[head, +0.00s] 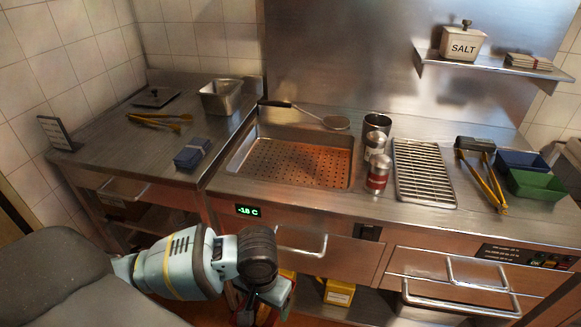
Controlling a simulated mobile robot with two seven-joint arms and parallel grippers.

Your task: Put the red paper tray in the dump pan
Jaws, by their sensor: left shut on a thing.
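My left gripper (262,306) is low in front of the counter, near the bottom edge of the picture. It is shut on a red thing (241,315), which looks like the red paper tray; only a small part of it shows below and beside the gripper. The dump pan (240,162), a steel basin with a perforated floor, is sunk in the counter above and beyond the gripper. It holds no tray. My right gripper is not in view.
A steel pan (221,98), yellow tongs (160,121) and a blue box (192,154) are on the left counter. A ladle (335,122) reaches over the pan's back edge. Shakers (378,173) and a wire rack (424,172) stand right. Drawer handles (300,249) jut out near the gripper.

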